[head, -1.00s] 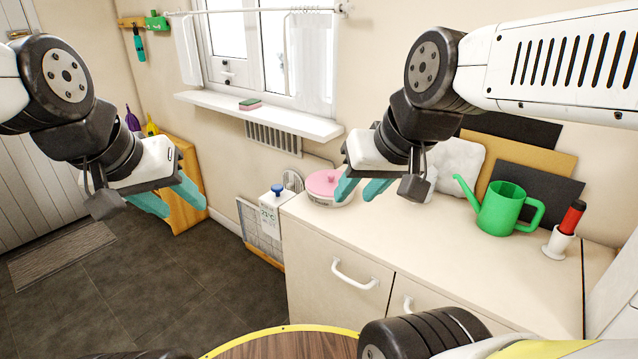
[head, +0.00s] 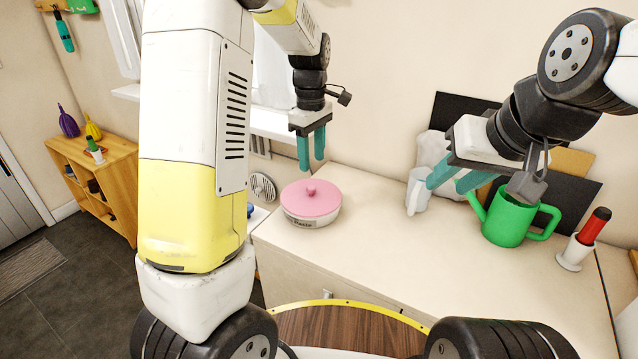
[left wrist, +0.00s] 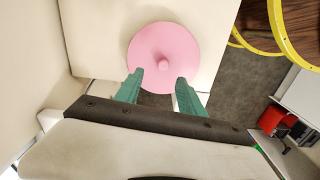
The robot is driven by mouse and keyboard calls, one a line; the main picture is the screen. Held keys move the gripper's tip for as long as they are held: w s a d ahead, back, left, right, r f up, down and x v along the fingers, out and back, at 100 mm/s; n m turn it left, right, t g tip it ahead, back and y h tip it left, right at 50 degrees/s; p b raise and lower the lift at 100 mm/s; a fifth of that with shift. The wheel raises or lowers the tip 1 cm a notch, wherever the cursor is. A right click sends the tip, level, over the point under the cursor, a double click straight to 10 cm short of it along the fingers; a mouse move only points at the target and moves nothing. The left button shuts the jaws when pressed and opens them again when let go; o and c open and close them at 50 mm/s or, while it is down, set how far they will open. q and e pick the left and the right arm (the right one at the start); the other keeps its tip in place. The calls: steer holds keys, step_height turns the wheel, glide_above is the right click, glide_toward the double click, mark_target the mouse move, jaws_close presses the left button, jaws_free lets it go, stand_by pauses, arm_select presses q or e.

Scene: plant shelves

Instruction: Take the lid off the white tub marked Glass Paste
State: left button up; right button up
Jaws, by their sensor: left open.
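The white tub (head: 306,220) stands on the counter near its left end, with dark lettering partly readable on its side. Its pink lid (head: 311,198) with a small round knob (head: 311,186) sits on top. My left gripper (head: 312,168) points down above the lid, open and empty, with its teal fingers clear of the knob. In the left wrist view the lid (left wrist: 150,45) and knob (left wrist: 163,66) lie beyond and between the open fingers (left wrist: 160,88).
A green watering can (head: 508,222) and a red-handled tool in a white holder (head: 575,254) stand at the right of the counter (head: 400,260). A white bottle-like item (head: 416,192) stands near the right gripper. The counter's middle is clear.

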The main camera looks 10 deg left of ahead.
mark_target(311, 187)
arm_select(q)
steer(key=f, duration=0.8)
steer(key=shift+s+a, duration=0.15)
steer(key=shift+s, duration=0.15)
jaws_close()
